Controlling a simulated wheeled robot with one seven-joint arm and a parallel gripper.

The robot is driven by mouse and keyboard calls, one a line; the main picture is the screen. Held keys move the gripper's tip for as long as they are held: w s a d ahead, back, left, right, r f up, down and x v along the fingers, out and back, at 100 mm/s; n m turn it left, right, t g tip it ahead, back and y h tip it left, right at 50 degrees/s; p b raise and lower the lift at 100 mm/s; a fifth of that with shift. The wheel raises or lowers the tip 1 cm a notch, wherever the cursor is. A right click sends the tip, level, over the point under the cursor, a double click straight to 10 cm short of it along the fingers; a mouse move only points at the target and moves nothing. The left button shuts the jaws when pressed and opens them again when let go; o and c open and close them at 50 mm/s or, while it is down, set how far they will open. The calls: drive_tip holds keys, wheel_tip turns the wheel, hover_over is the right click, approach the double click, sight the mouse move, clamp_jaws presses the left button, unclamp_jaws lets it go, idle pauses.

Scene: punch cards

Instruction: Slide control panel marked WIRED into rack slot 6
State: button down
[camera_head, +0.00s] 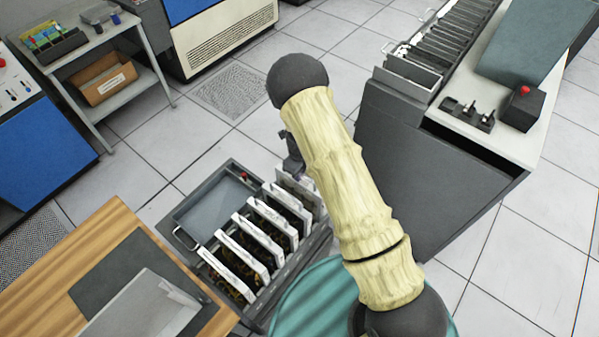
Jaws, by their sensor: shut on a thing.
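The rack (262,315) is a dark grey open frame on the floor side of the wooden table, holding several upright panels with white edges (228,262). My gripper (291,166) is small and dark at the rack's far right end, partly hidden behind my pale arm. It is shut on a control panel (296,183) at that end, standing close beside the other panels. How deep this panel sits in the rack, and whether it touches its slot, I cannot tell. The WIRED marking and slot numbers are not readable.
A wooden table (75,258) with a dark mat and a clear grey box is at lower left. A dark grey machine (400,150) with a card track stands to the right of my arm. A teal round surface (310,305) lies below. Tiled floor is open behind the rack.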

drive_tip(key=shift+w+f+b, duration=0.1)
drive_tip(key=shift+f+b, duration=0.7)
drive_tip(key=shift+f, duration=0.45)
drive_tip(key=c, duration=1.4)
unclamp_jaws()
drive_tip(key=shift+f, duration=0.1)
wheel_tip(320, 180, up, 18)
drive_tip(key=shift+f+b, duration=0.2)
drive_tip(key=shift+b, duration=0.8)
